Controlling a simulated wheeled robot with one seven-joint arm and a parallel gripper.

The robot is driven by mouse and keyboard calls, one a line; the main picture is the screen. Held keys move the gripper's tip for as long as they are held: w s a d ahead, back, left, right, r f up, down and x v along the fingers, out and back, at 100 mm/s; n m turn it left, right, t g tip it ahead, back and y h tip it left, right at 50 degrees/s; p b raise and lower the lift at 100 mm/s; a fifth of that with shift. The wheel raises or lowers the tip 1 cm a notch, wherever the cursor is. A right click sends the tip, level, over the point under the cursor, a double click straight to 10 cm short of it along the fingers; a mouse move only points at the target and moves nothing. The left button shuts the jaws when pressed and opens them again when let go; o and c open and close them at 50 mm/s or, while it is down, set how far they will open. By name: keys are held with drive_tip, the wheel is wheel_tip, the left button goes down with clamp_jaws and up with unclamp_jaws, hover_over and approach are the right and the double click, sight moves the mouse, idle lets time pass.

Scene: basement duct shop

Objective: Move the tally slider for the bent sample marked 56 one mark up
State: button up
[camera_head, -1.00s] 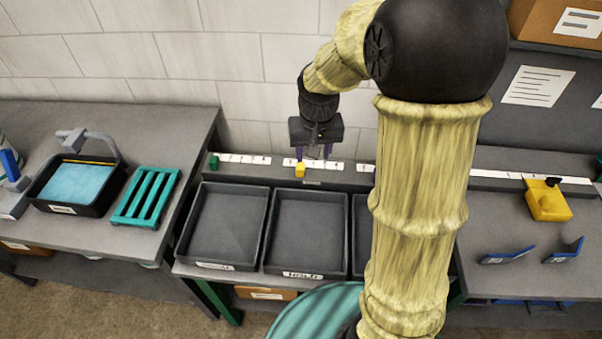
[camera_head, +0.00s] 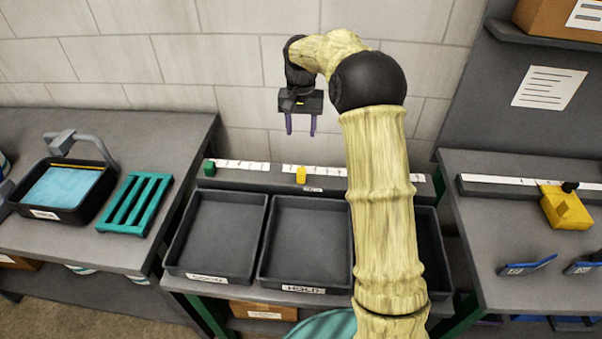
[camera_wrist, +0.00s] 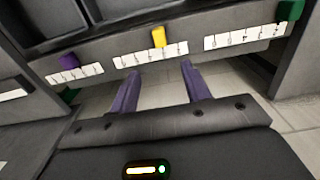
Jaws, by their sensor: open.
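The tally rail (camera_head: 235,184) runs along the back of the middle bench, with numbered white strips. A green slider (camera_head: 209,168) sits at its left end and a yellow slider (camera_head: 301,175) near the left of the middle strip. The wrist view, turned about, shows the green (camera_wrist: 291,10), yellow (camera_wrist: 158,37) and purple (camera_wrist: 68,61) sliders; my arm hides the purple one in the head view. My gripper (camera_head: 301,133) is open and empty, above and apart from the yellow slider. Two blue bent samples (camera_head: 527,267) (camera_head: 585,265) stand on the right bench; their marks are unreadable.
Dark trays (camera_head: 217,232) (camera_head: 306,240) stand before the rail. A yellow block with a black knob (camera_head: 566,209) is on the right bench, by another white scale (camera_head: 500,180). A green rack (camera_head: 135,203) and a blue-filled tub (camera_head: 66,187) are at left. The wall is close behind.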

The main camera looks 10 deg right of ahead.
sight(301, 171)
drive_tip(key=shift+f, duration=0.1)
wheel_tip(301, 171, down, 17)
drive_tip(key=shift+f+p, duration=0.15)
drive_tip(key=shift+p, duration=0.7)
clamp_jaws()
